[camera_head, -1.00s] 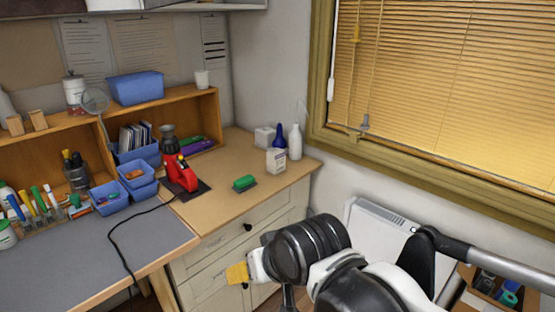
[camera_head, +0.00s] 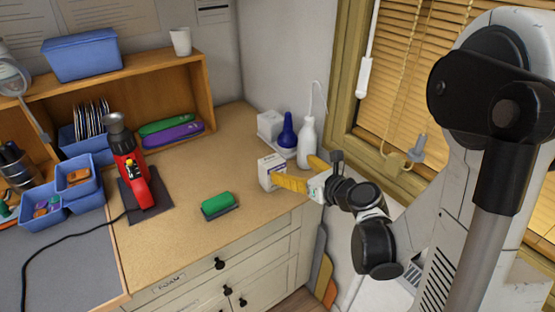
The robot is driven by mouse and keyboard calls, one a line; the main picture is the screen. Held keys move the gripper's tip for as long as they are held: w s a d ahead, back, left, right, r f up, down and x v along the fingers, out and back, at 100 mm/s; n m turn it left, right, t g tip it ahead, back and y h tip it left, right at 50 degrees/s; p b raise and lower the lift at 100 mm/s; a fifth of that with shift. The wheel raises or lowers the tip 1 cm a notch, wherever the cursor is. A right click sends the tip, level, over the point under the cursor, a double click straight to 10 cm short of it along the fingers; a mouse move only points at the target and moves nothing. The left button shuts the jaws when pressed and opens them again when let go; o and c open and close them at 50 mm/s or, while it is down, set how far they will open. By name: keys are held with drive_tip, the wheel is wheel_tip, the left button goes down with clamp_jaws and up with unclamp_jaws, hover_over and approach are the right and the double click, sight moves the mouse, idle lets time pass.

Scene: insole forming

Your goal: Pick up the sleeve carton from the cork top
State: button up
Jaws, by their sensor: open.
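The sleeve carton (camera_head: 268,170), a small white box with printing on its face, stands upright on the cork top (camera_head: 180,245) near its right side. My gripper (camera_head: 293,170) has yellow fingers and comes in from the right, low over the cork top. Its fingers are spread. The nearer finger overlaps the carton's lower right in the picture; the farther finger shows behind, to the right. I cannot tell whether they touch the carton or how far it lies between them.
A white squeeze bottle (camera_head: 307,145), a blue bottle (camera_head: 287,133) and a white block (camera_head: 270,126) stand just behind the carton. A green-topped brush (camera_head: 218,205) lies to the left, in front. A red tool (camera_head: 136,180) stands farther left. The front cork top is mostly clear.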

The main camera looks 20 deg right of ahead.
sight(273, 162)
drive_tip(key=x, duration=0.2)
drive_tip(key=b+x, duration=0.1)
drive_tip(key=x, duration=0.2)
drive_tip(key=shift+s+a+f, duration=0.1)
drive_tip(key=shift+s+a, duration=0.1)
drive_tip(key=shift+a, duration=0.1)
drive_tip(key=b+x, duration=0.2)
drive_tip(key=x, duration=0.3)
drive_tip(key=shift+a+f, duration=0.15)
drive_tip(key=shift+f, duration=0.05)
drive_tip(key=c, duration=1.4)
drive_tip(key=shift+r, duration=0.15)
